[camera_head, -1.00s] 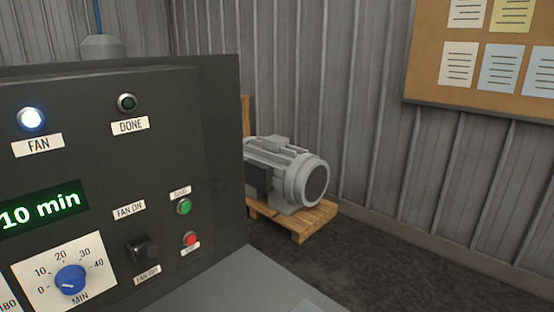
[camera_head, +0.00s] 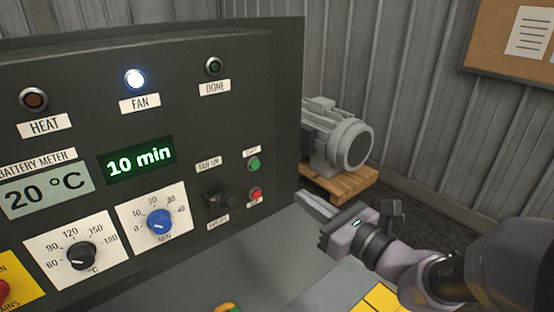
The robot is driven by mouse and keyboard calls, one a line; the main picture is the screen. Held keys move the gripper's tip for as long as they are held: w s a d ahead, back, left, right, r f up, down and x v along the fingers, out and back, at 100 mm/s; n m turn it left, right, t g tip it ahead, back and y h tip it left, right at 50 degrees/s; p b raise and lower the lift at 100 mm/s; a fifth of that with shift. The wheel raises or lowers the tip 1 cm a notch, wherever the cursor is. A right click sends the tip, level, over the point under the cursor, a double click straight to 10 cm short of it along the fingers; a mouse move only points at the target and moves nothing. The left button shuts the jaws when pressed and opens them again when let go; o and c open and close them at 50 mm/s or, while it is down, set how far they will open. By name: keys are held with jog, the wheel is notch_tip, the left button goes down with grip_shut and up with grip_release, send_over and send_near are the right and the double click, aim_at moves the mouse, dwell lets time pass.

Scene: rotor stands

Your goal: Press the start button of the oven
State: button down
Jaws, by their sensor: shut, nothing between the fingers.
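The oven's dark control panel (camera_head: 130,70) fills the left and middle of the head view. A green button (camera_head: 254,164), with a small label above it too small to read surely, is near the panel's right side. A red button (camera_head: 255,194) sits just below it. My gripper (camera_head: 306,197) is to the right of the buttons, its fingers shut and pointing left toward the panel. It appears apart from both buttons. The lit display reads 10 min (camera_head: 140,160), and the FAN lamp (camera_head: 135,79) glows white.
A black fan switch (camera_head: 220,201) is left of the red button. Blue minute (camera_head: 159,222) and black temperature (camera_head: 82,255) knobs are further left. A grey surface (camera_head: 270,265) extends below the panel. A motor (camera_head: 338,138) on a wooden pallet (camera_head: 345,182) stands behind.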

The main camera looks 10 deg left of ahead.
aim_at(256, 165)
jog(key=b+x, duration=0.1)
jog(key=x, duration=1.2)
jog(key=shift+a+b, duration=0.1)
jog(key=shift+b, duration=0.2)
jog(key=shift+w+a, duration=0.3)
jog(key=shift+a, duration=0.1)
